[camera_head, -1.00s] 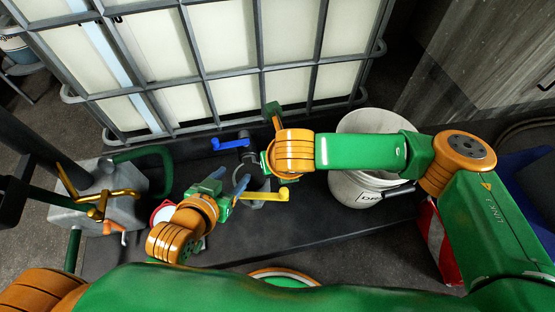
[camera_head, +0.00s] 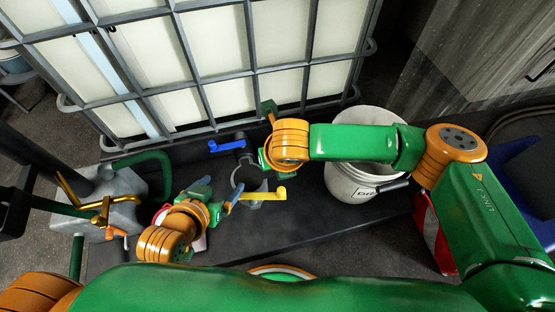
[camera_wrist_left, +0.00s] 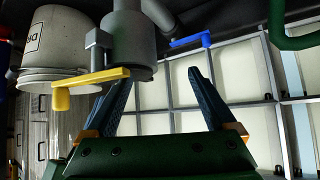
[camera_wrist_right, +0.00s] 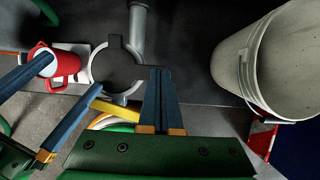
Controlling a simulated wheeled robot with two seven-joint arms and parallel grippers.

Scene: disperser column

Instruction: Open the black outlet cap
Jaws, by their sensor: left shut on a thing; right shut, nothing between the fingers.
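A blue lever (camera_head: 227,146) sits on the pipe. A white bucket (camera_head: 350,190) stands at the right. A red jug (camera_wrist_right: 66,65) is below my left gripper. A grey container (camera_head: 115,185) with a brass fitting stands at the left. The dark mat (camera_head: 300,228) in front is bare.

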